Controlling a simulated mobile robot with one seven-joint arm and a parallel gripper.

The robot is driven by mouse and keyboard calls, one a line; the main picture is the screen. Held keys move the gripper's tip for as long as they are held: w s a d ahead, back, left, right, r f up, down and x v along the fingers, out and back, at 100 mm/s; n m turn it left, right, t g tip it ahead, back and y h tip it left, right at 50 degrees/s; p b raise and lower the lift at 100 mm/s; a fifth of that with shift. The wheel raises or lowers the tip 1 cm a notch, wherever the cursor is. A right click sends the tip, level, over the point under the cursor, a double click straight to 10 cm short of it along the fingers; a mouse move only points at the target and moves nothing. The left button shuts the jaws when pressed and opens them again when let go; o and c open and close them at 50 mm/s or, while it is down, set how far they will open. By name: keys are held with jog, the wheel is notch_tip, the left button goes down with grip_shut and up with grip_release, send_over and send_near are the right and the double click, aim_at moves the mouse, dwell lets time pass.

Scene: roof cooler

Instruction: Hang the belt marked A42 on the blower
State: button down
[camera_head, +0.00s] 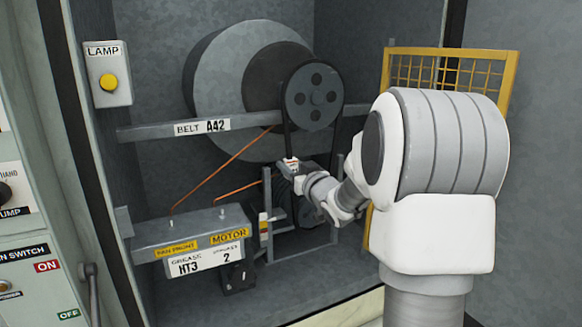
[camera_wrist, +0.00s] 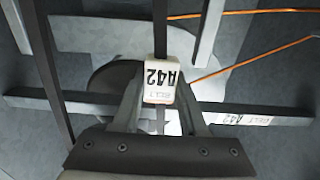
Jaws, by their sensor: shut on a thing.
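A black belt with a white A42 tag (camera_wrist: 160,80) is in my gripper. In the head view the belt (camera_head: 287,135) appears to pass over the grey upper pulley (camera_head: 314,97), which has several round holes and sits before the large blower drum (camera_head: 215,80). One strand runs down the pulley's left side to my gripper (camera_head: 290,166). My gripper is shut on the belt at its tag; the fingers also show in the wrist view (camera_wrist: 160,98). The belt's lower end is hidden by my arm. A lower pulley (camera_head: 283,197) is partly hidden behind my wrist.
A crossbar (camera_head: 150,131) labelled BELT A42 spans the cabinet. A yellow mesh guard (camera_head: 490,70) stands at the right, partly behind my arm. A motor shelf (camera_head: 160,238), orange wires (camera_head: 222,167) and a lamp box (camera_head: 108,73) are at the left.

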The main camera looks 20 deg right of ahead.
dwell(0.4)
jog(key=shift+c, duration=1.8)
grip_release()
jog(key=shift+f, duration=0.1)
